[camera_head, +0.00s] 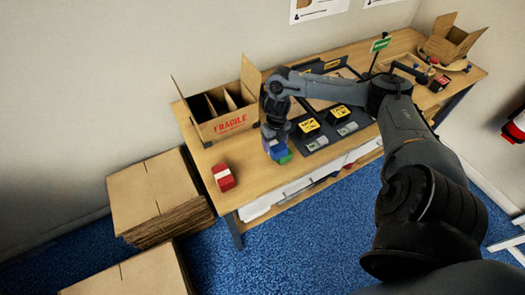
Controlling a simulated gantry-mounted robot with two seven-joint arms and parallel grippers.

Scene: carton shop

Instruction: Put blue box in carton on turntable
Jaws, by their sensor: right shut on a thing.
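A blue box (275,149) is at the left part of the workbench, below my right gripper (272,131). The gripper is shut on the blue box, and its fingers are small and partly hidden in this view. A green object (284,158) shows right beside the blue box, low at the bench's front edge. An open carton (453,38) stands at the far right end of the bench on a round turntable (457,64), which the carton partly covers. My left gripper is not in view.
A divided carton marked FRAGILE (222,116) stands open left of the gripper. A red and white box (223,177) lies near the bench's front left. Black trays (318,141) with yellow labels fill the middle. A green sign (380,45) stands on a post. Flat cardboard stacks (158,192) are on the floor.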

